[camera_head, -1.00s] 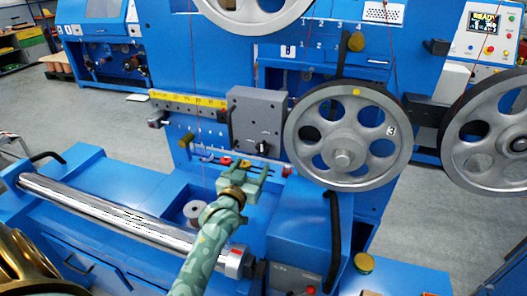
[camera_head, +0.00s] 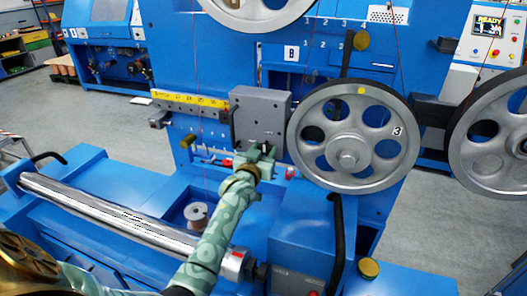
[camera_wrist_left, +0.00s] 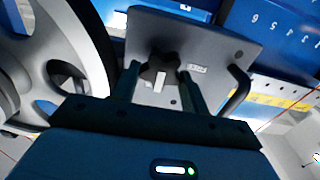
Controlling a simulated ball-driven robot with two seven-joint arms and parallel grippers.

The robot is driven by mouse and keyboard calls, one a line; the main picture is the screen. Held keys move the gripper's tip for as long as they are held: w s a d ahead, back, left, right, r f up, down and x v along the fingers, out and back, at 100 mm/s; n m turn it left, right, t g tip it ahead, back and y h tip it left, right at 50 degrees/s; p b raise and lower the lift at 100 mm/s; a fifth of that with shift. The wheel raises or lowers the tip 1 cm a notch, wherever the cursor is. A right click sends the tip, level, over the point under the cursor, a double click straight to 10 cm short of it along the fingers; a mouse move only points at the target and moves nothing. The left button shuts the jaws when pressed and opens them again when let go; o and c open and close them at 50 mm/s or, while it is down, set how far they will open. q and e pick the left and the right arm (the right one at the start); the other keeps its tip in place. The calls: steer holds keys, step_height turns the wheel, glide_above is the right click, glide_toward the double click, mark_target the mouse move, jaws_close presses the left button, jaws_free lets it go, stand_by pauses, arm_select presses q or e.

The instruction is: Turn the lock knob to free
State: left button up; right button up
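The lock knob (camera_wrist_left: 158,70) is black and lobed with a white bar mark. It sits on the face of a grey box (camera_wrist_left: 215,45), which also shows in the head view (camera_head: 258,112). My left gripper (camera_head: 262,151) is raised in front of the box's lower part and mostly hides the knob in the head view. In the left wrist view its two fingers (camera_wrist_left: 156,88) are apart, one on each side of the knob. Whether they touch it I cannot tell. My right gripper is not in view.
A large spoked grey pulley (camera_head: 352,137) stands close to the right of the box. A yellow scale (camera_head: 190,101) runs to its left. A dark curved handle (camera_wrist_left: 238,88) projects beside the knob. A shiny roller (camera_head: 105,213) and a spool (camera_head: 196,214) lie below.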

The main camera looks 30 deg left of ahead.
arm_select(q)
steer(key=shift+r+n+p, duration=0.15)
steer(key=shift+n+p, duration=0.85)
steer(key=shift+p, duration=0.1)
steer(key=shift+a+n+p, duration=0.1)
steer(key=shift+n+p, duration=0.65)
steer(key=shift+n, duration=0.05)
steer(key=n+p, duration=0.1)
steer(key=n, duration=0.1)
steer(key=n+p, duration=0.1)
steer(key=n, duration=0.1)
steer(key=shift+s+a+f+n, duration=0.1)
steer(key=shift+f+n, duration=0.1)
steer(key=shift+n, duration=0.1)
steer(key=n+p, duration=0.1)
steer(key=n, duration=0.3)
steer(key=shift+a+f, duration=0.1)
steer(key=shift+f, duration=0.1)
steer(key=n, duration=0.5)
steer(key=shift+f, duration=0.15)
steer(key=shift+n, duration=0.4)
steer(key=o, duration=1)
